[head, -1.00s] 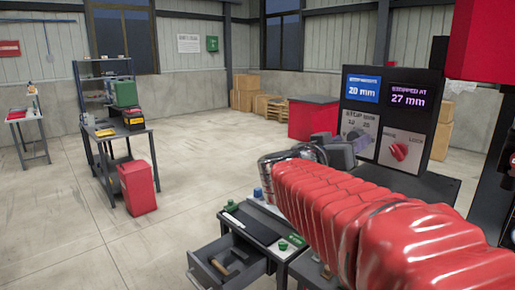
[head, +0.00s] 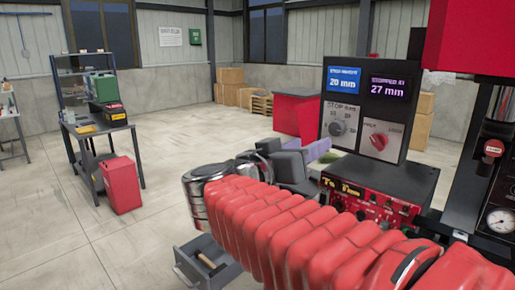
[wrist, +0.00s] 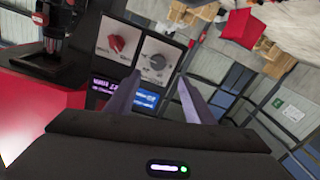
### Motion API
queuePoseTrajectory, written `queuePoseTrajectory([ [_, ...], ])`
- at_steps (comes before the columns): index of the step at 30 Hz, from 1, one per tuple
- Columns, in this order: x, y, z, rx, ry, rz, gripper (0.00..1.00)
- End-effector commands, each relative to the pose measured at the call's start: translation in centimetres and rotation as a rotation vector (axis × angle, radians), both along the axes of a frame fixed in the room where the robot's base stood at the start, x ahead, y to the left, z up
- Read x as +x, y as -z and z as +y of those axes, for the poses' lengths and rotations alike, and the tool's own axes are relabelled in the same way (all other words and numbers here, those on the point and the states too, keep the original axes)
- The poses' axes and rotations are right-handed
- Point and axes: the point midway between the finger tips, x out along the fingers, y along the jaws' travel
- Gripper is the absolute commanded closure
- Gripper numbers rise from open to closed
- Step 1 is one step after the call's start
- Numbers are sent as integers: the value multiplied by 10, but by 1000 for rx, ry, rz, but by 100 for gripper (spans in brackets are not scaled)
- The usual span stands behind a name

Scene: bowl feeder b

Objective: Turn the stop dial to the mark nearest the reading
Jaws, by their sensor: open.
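The stop dial (head: 338,128) is a grey round knob on a light plate with small numbers around it, on the black panel's left side. It also shows in the wrist view (wrist: 157,62), beyond the fingers; its pointer is too small to read surely. The blue screen (head: 345,79) reads 20 mm. The reading screen (head: 388,87) shows "stopped at 27 mm" in purple letters. My gripper (head: 322,153) is open and empty, low and to the left of the panel, apart from the dial. In the wrist view its two fingers (wrist: 157,95) frame the screens below the dial.
A red knob (head: 378,141) sits right of the dial on its own plate marked lock. A red-fronted control box (head: 375,205) stands below the panel. A gauge (head: 499,220) is at the far right. An open drawer (head: 195,262) juts out low, left of my arm.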

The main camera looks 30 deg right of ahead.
Motion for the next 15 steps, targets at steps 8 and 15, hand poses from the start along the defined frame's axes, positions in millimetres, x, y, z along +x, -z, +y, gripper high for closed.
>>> queuePoseTrajectory([
  [8,-7,1,17,1,-2,1,52],
  [15,-8,1,18,1,0,2,52],
])
